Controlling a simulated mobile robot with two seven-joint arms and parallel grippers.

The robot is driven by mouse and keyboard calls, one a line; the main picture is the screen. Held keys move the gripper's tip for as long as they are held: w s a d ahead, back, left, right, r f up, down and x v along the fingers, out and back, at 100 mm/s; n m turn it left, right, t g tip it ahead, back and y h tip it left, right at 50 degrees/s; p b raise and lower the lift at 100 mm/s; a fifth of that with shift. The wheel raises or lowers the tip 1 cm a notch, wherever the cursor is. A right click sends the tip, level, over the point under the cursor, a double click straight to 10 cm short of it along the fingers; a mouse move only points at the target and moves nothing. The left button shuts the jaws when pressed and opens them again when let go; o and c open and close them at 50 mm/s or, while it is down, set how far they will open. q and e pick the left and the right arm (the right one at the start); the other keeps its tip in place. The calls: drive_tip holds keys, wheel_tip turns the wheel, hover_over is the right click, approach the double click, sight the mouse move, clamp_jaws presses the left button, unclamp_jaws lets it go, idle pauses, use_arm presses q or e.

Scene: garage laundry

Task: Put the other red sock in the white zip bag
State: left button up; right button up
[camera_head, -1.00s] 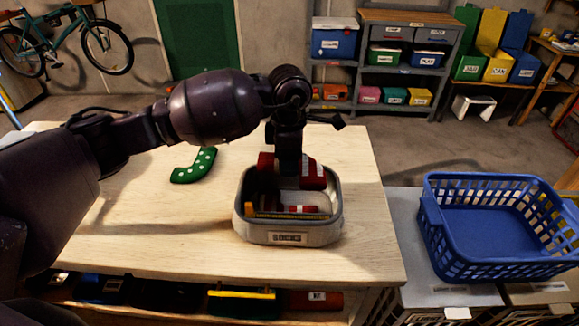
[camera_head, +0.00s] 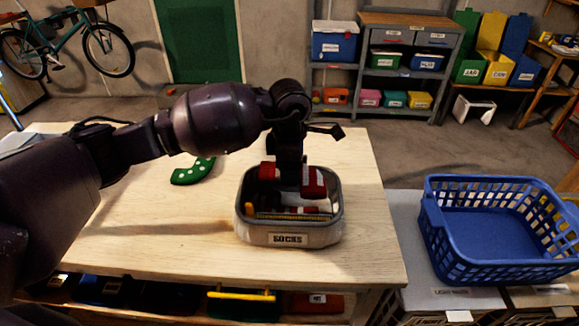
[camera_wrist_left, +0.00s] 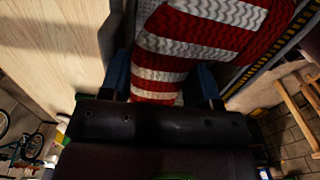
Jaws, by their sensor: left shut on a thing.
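My left gripper (camera_head: 290,180) points down over the open white zip bag (camera_head: 290,240), a pale grey-white, box-shaped bag labelled SOCKS on the light wooden table. The gripper is shut on a red sock with white stripes (camera_head: 314,184), whose red parts show on both sides of the fingers at the bag's mouth. In the left wrist view the striped sock (camera_wrist_left: 195,50) sits between the blue-padded fingers. Red and white cloth (camera_head: 303,210) shows inside the bag; I cannot tell whether it is the held sock or another. My right gripper is not in view.
A green sock with white dots (camera_head: 193,172) lies on the table (camera_head: 150,245), left of the bag and partly behind my arm. A blue laundry basket (camera_head: 500,265) stands at the right on a lower grey surface. The table front left of the bag is clear.

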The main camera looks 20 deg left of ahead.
use_arm(q)
drive_tip(key=o, duration=0.6)
drive_tip(key=shift+s+f+g, duration=0.15)
drive_tip(key=shift+s+f, duration=0.05)
drive_tip(key=shift+f, duration=0.4)
drive_tip(key=shift+s+f+g, duration=0.15)
drive_tip(key=shift+s+f, duration=0.05)
drive_tip(key=shift+f, duration=0.4)
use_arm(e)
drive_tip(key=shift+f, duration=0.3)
use_arm(q)
drive_tip(key=shift+o, duration=0.2)
wheel_tip(320, 180, up, 14)
drive_tip(key=p, duration=0.1)
drive_tip(key=shift+w, duration=0.4)
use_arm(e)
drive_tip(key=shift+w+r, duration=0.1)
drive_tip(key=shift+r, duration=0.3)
use_arm(q)
drive_tip(key=shift+s, duration=0.1)
